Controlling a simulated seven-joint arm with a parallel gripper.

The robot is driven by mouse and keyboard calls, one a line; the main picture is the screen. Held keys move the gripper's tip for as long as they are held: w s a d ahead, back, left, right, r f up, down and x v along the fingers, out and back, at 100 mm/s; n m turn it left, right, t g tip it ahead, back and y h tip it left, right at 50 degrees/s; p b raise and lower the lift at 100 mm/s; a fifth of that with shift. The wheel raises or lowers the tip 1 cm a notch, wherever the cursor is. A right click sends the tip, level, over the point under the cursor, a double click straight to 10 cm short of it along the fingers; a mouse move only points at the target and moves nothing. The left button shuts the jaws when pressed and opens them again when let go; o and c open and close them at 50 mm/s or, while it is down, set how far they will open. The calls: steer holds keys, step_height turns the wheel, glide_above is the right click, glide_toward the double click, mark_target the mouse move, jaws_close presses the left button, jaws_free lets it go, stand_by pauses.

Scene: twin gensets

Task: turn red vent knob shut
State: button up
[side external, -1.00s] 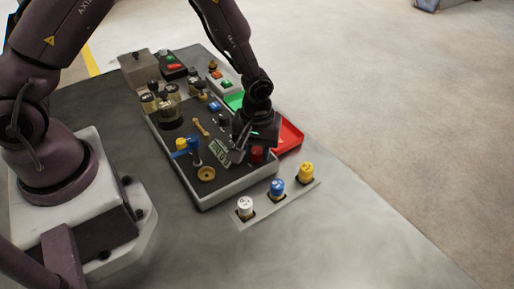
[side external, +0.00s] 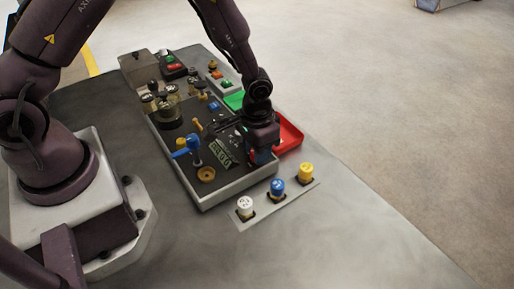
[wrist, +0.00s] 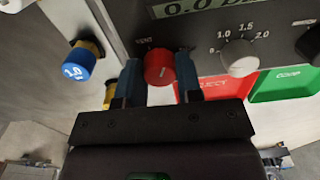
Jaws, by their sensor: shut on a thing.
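The red vent knob (wrist: 158,66) stands on the dark panel (wrist: 125,15), beside a "VENT" label, in the wrist view. My gripper (wrist: 159,76) has its two blue fingertips on either side of the knob and is shut on it. In the side view my gripper (side external: 262,156) points down at the panel's front right corner and hides the knob. The knob's pointer mark cannot be made out clearly.
A white dial knob (wrist: 239,58) and a display (wrist: 205,6) are close by on the panel. Red (side external: 289,133) and green (side external: 234,100) trays lie along its right side. White (side external: 245,206), blue (side external: 277,187) and yellow (side external: 305,173) capped pieces stand in front.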

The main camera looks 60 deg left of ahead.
steer(key=m, duration=0.4)
steer(key=shift+m, duration=2.3)
steer(key=o, duration=0.9)
steer(key=shift+o, duration=0.2)
step_height(320, 180, up, 13)
